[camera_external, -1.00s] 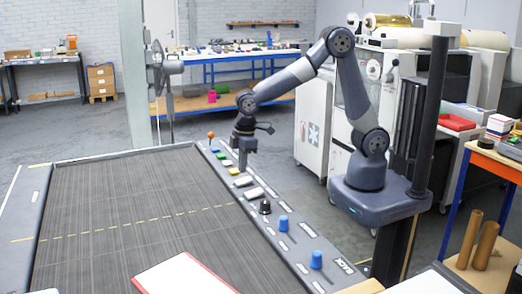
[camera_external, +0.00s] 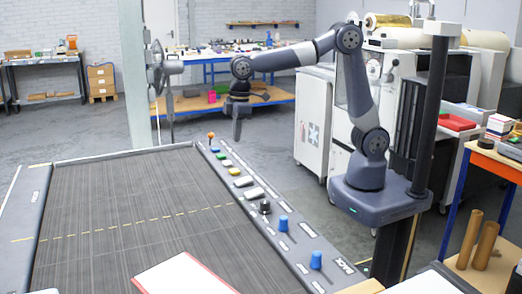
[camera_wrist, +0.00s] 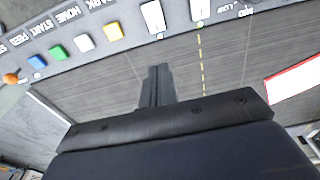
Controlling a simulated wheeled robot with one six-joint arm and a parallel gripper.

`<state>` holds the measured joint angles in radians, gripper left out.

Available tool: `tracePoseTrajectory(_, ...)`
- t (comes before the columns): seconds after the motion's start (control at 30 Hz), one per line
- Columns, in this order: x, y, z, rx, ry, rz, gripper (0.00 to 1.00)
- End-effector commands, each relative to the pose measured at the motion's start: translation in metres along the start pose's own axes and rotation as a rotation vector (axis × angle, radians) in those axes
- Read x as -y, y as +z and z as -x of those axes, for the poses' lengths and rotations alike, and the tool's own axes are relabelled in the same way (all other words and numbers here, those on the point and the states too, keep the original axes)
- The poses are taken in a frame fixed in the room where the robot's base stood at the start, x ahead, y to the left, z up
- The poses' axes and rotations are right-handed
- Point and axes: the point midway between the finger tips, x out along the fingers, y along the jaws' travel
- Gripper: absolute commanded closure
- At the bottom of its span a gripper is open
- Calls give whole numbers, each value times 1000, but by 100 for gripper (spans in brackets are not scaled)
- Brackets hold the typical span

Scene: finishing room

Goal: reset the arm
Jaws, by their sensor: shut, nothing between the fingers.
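My gripper (camera_external: 237,133) hangs pointing down above the far end of the control strip (camera_external: 300,238), clear of the buttons. It is shut with nothing in it. In the wrist view my gripper (camera_wrist: 158,72) shows as a dark closed pair of fingers in front of the grey machine bed. My arm reaches left from its column, with the elbow raised and the forearm close to level.
A red-edged white board (camera_external: 185,275) lies on the bed (camera_external: 120,210).

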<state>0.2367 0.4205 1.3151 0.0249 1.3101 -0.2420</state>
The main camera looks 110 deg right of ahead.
Motion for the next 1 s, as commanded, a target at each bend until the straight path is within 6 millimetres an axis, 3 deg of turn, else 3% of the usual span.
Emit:
tracePoseTrajectory(0.27, 0, 6, -20, 4, -1, 0, 100)
tracePoseTrajectory(0.7, 0, 25, -99, -6, 1, 0, 100)
tracePoseTrajectory(1.0, -1, 25, -92, -47, 1, -1, 100)
